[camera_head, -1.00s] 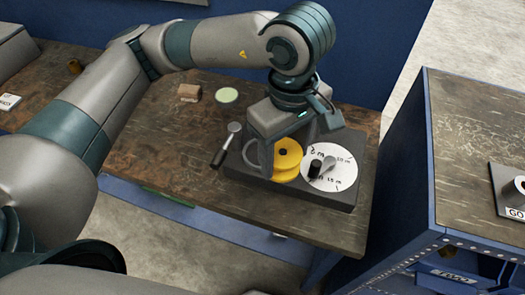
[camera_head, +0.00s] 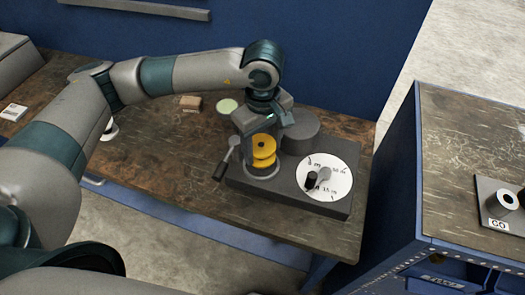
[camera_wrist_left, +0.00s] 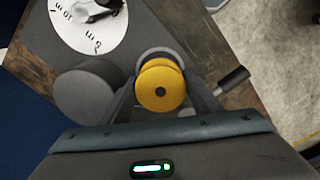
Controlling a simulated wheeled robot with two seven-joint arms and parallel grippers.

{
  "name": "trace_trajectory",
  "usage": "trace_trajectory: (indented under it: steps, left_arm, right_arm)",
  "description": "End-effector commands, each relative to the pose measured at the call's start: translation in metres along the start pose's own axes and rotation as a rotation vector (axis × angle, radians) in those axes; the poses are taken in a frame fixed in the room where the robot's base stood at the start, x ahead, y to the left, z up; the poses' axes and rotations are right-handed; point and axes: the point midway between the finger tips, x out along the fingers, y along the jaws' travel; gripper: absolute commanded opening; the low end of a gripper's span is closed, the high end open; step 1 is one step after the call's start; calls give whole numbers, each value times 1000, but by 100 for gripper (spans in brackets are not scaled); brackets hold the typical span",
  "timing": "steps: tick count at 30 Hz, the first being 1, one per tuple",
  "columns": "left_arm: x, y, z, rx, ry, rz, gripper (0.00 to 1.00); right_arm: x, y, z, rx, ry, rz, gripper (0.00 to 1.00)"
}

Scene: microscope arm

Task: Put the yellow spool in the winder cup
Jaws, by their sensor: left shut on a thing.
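The yellow spool (camera_head: 263,149) is held in my left gripper (camera_head: 262,150). It also shows between the fingers in the left wrist view (camera_wrist_left: 160,86). The spool is upright over the winder cup (camera_head: 262,171), a grey ring at the left end of the dark winder base (camera_head: 310,205). In the left wrist view the cup's rim (camera_wrist_left: 153,53) shows just past the spool. I cannot tell whether the spool's lower flange touches the cup. My right gripper is not in view.
On the base are a white dial (camera_head: 328,177) with a black knob, a dark grey cylinder (camera_head: 300,138) and a side crank (camera_head: 221,169). A wooden block (camera_head: 190,103) and a pale green disc (camera_head: 227,105) lie behind. A blue cabinet (camera_head: 470,150) stands at the right.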

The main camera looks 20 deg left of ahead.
Motion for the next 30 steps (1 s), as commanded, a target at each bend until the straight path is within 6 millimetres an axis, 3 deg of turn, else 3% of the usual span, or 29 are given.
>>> trace_trajectory:
  steps: [12,23,30]
  left_arm:
    - [3,0,-1,-1,-1,0,34]
    - [38,0,-1,-1,-2,-1,34]
    - [41,0,-1,-1,0,1,34]
  right_arm:
    - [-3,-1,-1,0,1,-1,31]
    - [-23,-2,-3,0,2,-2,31]
    - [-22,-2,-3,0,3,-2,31]
